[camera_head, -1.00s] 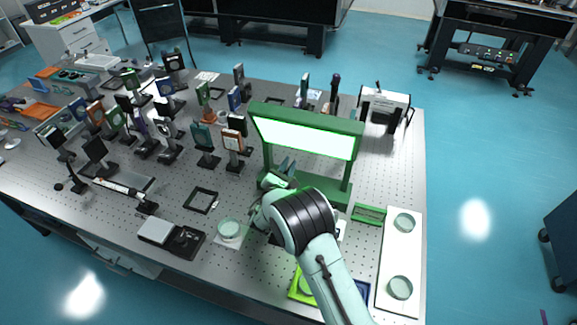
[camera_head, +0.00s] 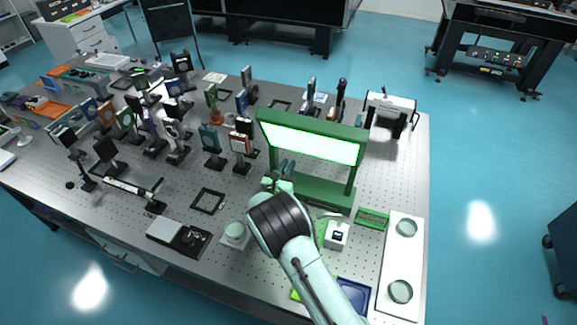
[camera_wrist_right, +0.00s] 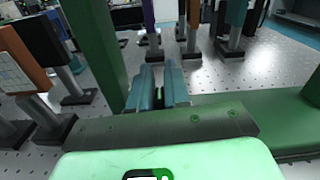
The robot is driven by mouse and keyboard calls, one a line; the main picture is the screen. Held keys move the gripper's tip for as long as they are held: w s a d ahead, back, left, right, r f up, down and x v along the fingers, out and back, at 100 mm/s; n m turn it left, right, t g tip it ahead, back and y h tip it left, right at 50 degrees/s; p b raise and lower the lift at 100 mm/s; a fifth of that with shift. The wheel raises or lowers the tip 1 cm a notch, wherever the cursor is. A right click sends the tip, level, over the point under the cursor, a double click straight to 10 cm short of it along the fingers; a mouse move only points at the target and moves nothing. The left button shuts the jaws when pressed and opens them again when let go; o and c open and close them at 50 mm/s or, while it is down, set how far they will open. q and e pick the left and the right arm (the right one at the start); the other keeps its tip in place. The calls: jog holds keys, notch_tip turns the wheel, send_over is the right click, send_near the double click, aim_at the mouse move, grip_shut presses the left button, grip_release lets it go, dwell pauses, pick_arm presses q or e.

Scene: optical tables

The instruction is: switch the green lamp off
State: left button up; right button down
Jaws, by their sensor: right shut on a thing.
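The green lamp (camera_head: 308,122) stands near the middle right of the table, its wide panel (camera_head: 305,143) glowing white. Its green base and a post also show in the wrist view (camera_wrist_right: 250,110). My right gripper (camera_head: 284,172) is at the left part of the lamp's frame, just above the base. In the right wrist view my two teal fingers (camera_wrist_right: 160,88) are close together over the base, beside a green post. They are shut on a small part of the lamp, which is mostly hidden. My left gripper is not in view.
Several optics on posts (camera_head: 210,140) crowd the table to the left. A small white box (camera_head: 337,234) and a green slotted block (camera_head: 372,218) stand right of my forearm. A white board with round dishes (camera_head: 402,262) lies at the right edge.

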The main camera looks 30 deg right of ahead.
dwell(0.4)
